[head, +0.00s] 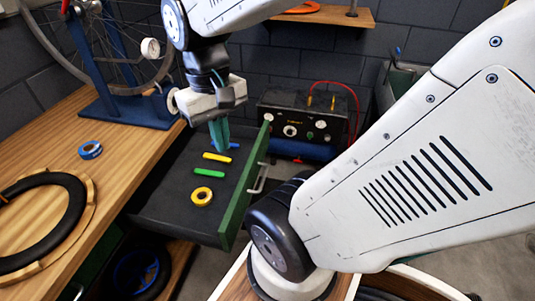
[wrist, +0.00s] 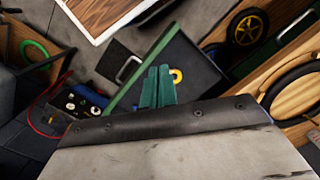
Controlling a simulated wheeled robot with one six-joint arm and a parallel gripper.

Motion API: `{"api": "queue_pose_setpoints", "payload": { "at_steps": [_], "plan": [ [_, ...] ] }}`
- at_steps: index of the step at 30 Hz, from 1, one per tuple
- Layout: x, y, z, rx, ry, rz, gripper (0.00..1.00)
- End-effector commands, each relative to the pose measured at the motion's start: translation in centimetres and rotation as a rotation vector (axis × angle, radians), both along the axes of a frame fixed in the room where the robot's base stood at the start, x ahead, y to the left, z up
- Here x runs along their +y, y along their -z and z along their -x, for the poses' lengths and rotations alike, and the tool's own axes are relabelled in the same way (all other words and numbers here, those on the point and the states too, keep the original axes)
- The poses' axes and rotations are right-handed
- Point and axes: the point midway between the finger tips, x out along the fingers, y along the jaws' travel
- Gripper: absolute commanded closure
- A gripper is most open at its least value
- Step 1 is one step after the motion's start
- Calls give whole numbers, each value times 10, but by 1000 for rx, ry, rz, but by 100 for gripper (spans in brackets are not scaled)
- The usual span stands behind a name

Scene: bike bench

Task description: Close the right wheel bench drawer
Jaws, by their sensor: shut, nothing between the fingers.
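The open drawer (head: 150,207) has a dark inside and a green front panel (head: 243,190) with a pale handle (head: 259,178). It sticks out from under the wooden bench top (head: 110,115). Yellow and green tools and a yellow tape roll (head: 202,196) lie in it. My gripper (head: 220,135) is above the drawer's far part, pointing down, with its teal fingers together and empty. In the wrist view, the fingertips (wrist: 157,85) appear over the drawer, beside the green front panel (wrist: 145,75). The handle (wrist: 129,69) is on the panel's outer side. I cannot tell whether the fingers touch anything.
A black box with knobs (head: 305,122) and a red cable stands behind the drawer. A blue wheel stand (head: 125,108), blue tape (head: 90,149) and a black tyre (head: 40,225) are on the bench. Grey floor shows beyond the drawer front.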

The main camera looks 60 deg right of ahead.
Motion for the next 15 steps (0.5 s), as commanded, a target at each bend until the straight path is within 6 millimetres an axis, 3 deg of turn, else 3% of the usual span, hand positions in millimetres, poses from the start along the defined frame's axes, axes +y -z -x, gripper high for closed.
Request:
{"api": "queue_pose_setpoints", "payload": {
  "at_steps": [8,15],
  "plan": [
    [-66,47,-11,208,401,-224,100],
    [-121,93,-8,318,752,-486,100]
  ]
}}
